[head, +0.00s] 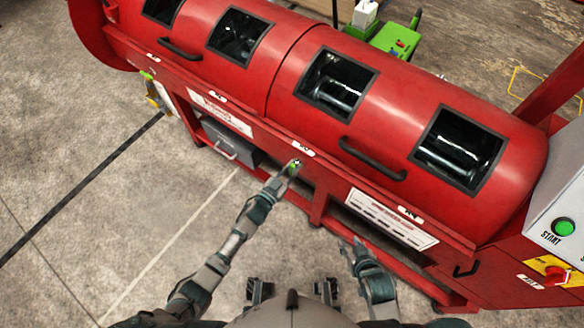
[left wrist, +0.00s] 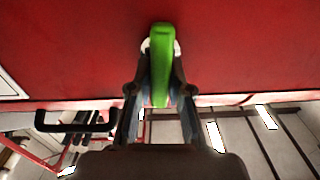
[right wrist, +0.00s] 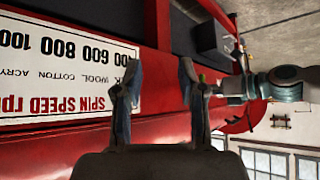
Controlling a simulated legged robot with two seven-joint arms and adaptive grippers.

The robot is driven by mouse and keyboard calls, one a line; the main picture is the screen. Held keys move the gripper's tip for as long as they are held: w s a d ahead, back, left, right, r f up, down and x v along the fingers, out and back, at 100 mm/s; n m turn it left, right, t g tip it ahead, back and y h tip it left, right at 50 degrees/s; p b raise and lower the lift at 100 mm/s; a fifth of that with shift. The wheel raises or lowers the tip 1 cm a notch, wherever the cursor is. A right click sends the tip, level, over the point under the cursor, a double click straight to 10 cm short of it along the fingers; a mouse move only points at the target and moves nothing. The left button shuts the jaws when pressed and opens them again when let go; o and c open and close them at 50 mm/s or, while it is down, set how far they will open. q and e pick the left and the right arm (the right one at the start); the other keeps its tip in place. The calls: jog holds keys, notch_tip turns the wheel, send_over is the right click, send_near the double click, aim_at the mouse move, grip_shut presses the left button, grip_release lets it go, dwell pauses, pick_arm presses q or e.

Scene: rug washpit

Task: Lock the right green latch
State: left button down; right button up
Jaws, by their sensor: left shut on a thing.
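A green latch (left wrist: 161,62) sits on the red machine front, on a pale round mount. In the left wrist view it points from the mount down the picture, between my fingers. My left gripper (head: 292,168) is shut on this latch, and in the head view it covers most of the latch. Another green handle (head: 147,75) shows further left on the machine front. My right gripper (head: 356,246) is open and empty, low in front of the machine's right half. Its two spread fingers (right wrist: 158,85) show in the right wrist view.
The red machine (head: 285,50) has dark windows and black handles (head: 372,160). A white label panel (head: 390,218) is close to my right gripper. A control box with a green START button (head: 563,227) stands at the right. The concrete floor (head: 90,190) at left is mostly clear.

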pick_arm(q)
jog(key=m, duration=0.4)
jog(key=shift+s+d, duration=0.1)
jog(key=shift+d, duration=0.05)
jog(key=shift+f+m, duration=0.1)
jog(key=shift+m, duration=0.9)
jog(key=shift+s+d+f+m, duration=0.1)
jog(key=shift+d+m, duration=0.05)
jog(key=shift+m, duration=0.75)
jog(key=m, duration=0.1)
jog(key=m+b, duration=0.1)
jog(key=m, duration=0.3)
jog(key=shift+s+d+f, duration=0.15)
jog(key=shift+f, duration=0.15)
jog(key=shift+f+m+b, duration=0.15)
jog(key=shift+m+b, duration=0.2)
jog(key=shift+m, duration=0.65)
jog(key=shift+f+m+b, duration=0.1)
jog(key=shift+m+b, duration=0.2)
jog(key=shift+m, duration=0.7)
pick_arm(e)
jog(key=w+a+r+t+y, duration=0.1)
jog(key=w+a+r+t, duration=0.1)
jog(key=w+r+t, duration=0.2)
jog(key=shift+w+a, duration=0.2)
jog(key=shift+w, duration=0.4)
pick_arm(q)
jog(key=shift+s, duration=0.1)
pick_arm(e)
jog(key=shift+r, duration=0.1)
